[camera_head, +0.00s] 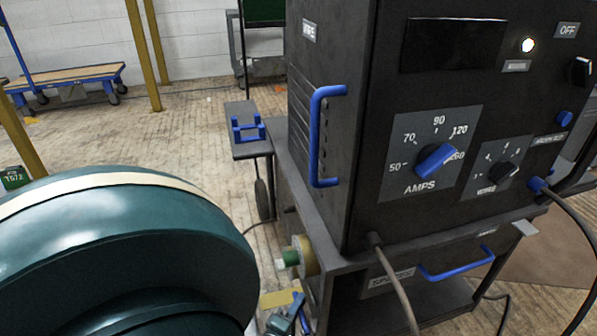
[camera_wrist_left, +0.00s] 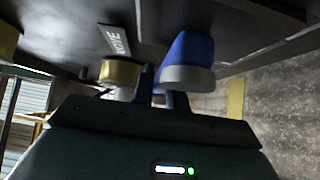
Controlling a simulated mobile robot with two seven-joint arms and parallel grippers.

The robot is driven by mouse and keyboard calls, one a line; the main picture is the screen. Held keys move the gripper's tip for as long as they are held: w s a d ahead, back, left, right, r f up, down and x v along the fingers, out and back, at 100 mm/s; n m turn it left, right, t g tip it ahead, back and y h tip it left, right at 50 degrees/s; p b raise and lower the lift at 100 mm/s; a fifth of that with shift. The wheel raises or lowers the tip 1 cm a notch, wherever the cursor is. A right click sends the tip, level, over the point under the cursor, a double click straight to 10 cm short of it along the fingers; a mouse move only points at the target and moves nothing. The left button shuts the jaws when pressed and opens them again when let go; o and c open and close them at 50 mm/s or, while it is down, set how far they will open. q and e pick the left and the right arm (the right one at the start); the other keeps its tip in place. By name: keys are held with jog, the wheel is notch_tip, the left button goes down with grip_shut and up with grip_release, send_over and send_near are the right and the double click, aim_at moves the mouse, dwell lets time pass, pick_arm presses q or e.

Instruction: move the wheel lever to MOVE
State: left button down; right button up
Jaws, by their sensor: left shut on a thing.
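In the left wrist view, my left gripper (camera_wrist_left: 162,92) is shut, its dark fingers up against the blue wheel lever (camera_wrist_left: 188,50) with a grey end. The lever partly covers the finger tips, so the exact contact is hidden. A tilted label (camera_wrist_left: 113,40), which seems to read MOVE, sits left of the lever above a brass round part (camera_wrist_left: 122,72). In the head view, my big teal arm fills the lower left. A small teal and blue shape (camera_head: 285,318) shows low beside the cart; its details are too small to tell. My right gripper is not in view.
A black welding machine (camera_head: 370,120) with an AMPS dial stands on a dark cart (camera_head: 345,285). A blue side handle (camera_head: 315,135) and a spool (camera_head: 303,257) stick out on its left. Cables hang at the front. Open wooden floor (camera_head: 190,130) lies to the left.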

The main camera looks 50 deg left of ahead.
pick_arm(q)
jog(key=shift+r+m+t, duration=0.25)
jog(key=shift+m+t, duration=0.05)
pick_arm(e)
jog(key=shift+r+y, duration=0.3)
pick_arm(q)
jog(key=shift+r, duration=0.1)
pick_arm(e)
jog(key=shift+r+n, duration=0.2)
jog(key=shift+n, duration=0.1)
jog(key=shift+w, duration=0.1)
pick_arm(q)
jog(key=c, duration=1.4)
grip_release()
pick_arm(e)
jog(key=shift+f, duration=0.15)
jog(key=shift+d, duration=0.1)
